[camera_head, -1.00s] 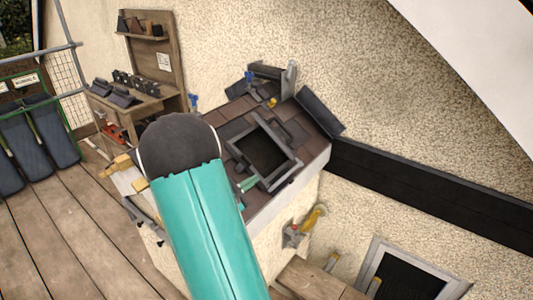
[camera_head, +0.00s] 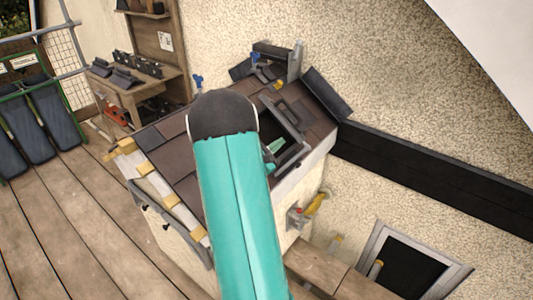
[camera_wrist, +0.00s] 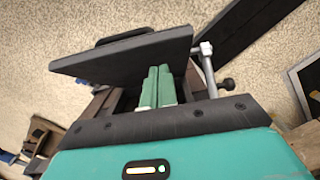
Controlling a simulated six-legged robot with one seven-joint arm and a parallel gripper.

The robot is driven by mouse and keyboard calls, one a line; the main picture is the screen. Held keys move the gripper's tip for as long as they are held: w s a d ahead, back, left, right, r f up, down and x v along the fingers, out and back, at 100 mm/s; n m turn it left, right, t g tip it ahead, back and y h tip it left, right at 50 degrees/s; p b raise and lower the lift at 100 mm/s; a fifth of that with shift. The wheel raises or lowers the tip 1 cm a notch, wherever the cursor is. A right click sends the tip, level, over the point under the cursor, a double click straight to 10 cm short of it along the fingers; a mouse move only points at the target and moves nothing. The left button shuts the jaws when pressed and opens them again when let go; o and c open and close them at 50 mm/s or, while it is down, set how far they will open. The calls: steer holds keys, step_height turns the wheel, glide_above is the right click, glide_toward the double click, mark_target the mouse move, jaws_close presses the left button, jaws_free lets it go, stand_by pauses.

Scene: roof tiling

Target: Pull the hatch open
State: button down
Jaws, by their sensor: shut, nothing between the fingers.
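The hatch is set in the small brown tiled roof; its grey frame (camera_head: 290,157) shows in the head view, partly hidden behind my arm. In the wrist view the dark hatch lid (camera_wrist: 105,60) stands tilted up, with a black handle (camera_wrist: 122,37) along its upper edge. My gripper (camera_wrist: 158,72) is shut and empty, its two green fingers together at the lid's lower part. I cannot tell whether they touch it. My gripper's tips (camera_head: 274,146) also show in the head view, over the dark hatch area.
A silver post with a knob (camera_wrist: 207,65) stands just right of the fingers. Loose slates and a metal bracket (camera_head: 296,62) lie at the roof's upper end. A wooden workbench (camera_head: 135,90) stands at left.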

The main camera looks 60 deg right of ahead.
steer(key=shift+s+d+r, duration=0.6)
steer(key=shift+s+r, duration=0.05)
steer(key=shift+r, duration=0.2)
steer(key=shift+r, duration=0.1)
